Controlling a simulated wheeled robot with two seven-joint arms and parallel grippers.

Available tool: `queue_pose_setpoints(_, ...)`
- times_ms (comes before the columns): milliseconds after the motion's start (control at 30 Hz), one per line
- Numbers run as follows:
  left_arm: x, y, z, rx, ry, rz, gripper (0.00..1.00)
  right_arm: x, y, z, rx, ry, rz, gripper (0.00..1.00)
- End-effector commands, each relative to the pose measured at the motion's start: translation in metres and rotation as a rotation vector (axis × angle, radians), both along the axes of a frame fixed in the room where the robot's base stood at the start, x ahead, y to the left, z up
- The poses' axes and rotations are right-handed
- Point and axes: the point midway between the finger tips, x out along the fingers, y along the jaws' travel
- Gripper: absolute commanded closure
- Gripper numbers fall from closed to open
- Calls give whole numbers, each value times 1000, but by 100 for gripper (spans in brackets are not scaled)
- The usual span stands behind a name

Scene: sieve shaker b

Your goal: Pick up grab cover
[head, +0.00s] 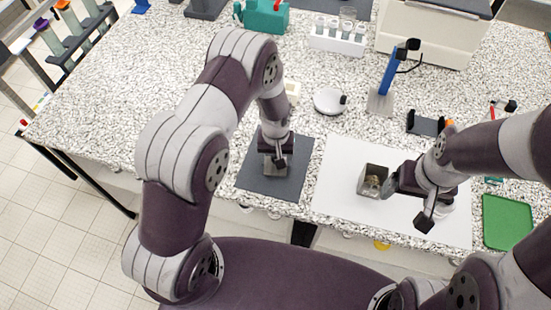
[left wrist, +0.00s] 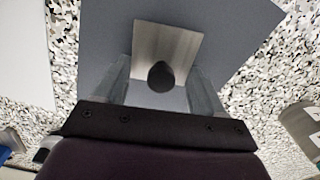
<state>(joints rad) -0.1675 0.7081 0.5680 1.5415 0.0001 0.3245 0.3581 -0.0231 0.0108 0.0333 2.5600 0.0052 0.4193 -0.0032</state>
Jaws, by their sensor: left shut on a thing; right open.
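The cover (left wrist: 172,45) is a square metal plate with a round black knob (left wrist: 161,76), seen in the left wrist view. It is over a dark grey mat (head: 249,178). My left gripper (head: 275,168) is shut on the cover, with one finger on each side of it. I cannot tell whether the cover touches the mat. A square metal container (head: 374,171) with brown contents stands open on a white sheet in the head view. My right gripper (head: 386,184) is open, close beside the container's right side. Its fingertips are partly hidden.
The white sheet (head: 335,180) lies right of the mat. A green tray (head: 507,222) is at the right edge. Behind stand a round white dish (head: 329,101), a blue stand (head: 388,75) and a white tube rack (head: 337,40). The counter left of the mat is clear.

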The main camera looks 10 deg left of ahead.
Motion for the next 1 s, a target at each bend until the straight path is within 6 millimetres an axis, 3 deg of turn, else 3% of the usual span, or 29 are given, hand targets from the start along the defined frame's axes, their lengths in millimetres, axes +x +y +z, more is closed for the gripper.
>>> queue_pose_setpoints(167,1,0,15,-1,-4,0,61,0,0,-9,0,0,0,16)
queue_pose_setpoints(267,2,0,35,-1,-8,0,61,0,0,-18,0,0,0,16)
queue_pose_setpoints(700,29,-93,93,-1,-4,-3,61,0,0,-50,0,0,0,16)
queue_pose_setpoints(1000,35,-112,109,0,0,0,61,0,0,-53,0,0,0,16)
